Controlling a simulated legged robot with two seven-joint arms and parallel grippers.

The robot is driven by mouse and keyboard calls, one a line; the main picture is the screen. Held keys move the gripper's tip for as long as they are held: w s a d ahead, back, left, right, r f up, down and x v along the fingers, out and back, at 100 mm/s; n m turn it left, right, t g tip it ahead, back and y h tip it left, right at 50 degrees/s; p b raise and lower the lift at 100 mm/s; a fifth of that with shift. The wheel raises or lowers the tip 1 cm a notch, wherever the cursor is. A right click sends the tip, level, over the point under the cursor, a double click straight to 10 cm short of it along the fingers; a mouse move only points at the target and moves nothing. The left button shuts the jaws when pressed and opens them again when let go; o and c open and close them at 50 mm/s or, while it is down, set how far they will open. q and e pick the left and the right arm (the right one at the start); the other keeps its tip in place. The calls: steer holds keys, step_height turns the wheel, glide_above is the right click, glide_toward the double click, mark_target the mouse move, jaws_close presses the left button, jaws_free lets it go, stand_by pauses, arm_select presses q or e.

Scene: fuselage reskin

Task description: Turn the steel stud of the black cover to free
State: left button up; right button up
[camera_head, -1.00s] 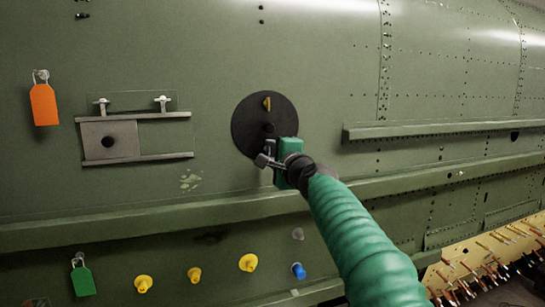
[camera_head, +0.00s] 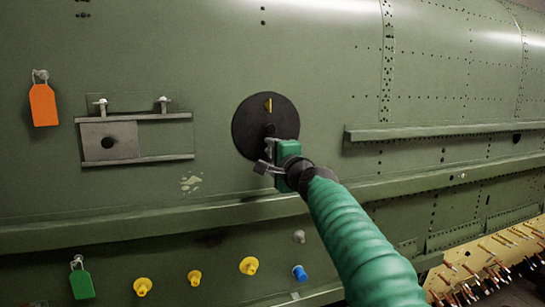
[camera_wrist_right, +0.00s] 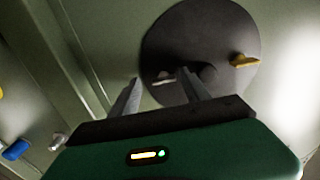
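The round black cover (camera_head: 284,112) lies on the green skin in the middle of the head view, and also shows in the right wrist view (camera_wrist_right: 190,35). It carries a yellow tab (camera_wrist_right: 245,60) and a dark central knob (camera_wrist_right: 207,74). The small pale steel stud (camera_wrist_right: 163,77) shows in the right wrist view, between my right fingertips as seen there; contact is not visible. My right gripper (camera_head: 266,157) is at the cover's lower edge. Its two fingers (camera_wrist_right: 159,82) are apart. In the head view the gripper hides the stud. My left gripper is not in view.
A grey plate on two rails (camera_head: 108,142) is left of the cover. A ledge (camera_head: 150,228) runs below it. Orange (camera_head: 43,104) and green (camera_head: 82,283) tags hang at left. Yellow plugs (camera_head: 249,265) and a blue plug (camera_head: 299,272) sit below. A pin-filled yellow board (camera_head: 470,270) is lower right.

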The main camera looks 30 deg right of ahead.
steer(key=shift+s+r, duration=0.1)
steer(key=shift+s, duration=0.35)
steer(key=b+v, duration=0.4)
steer(key=v, duration=1.2)
steer(key=shift+a+b, duration=0.2)
steer(key=shift+b, duration=0.1)
steer(key=shift+w+d, duration=0.1)
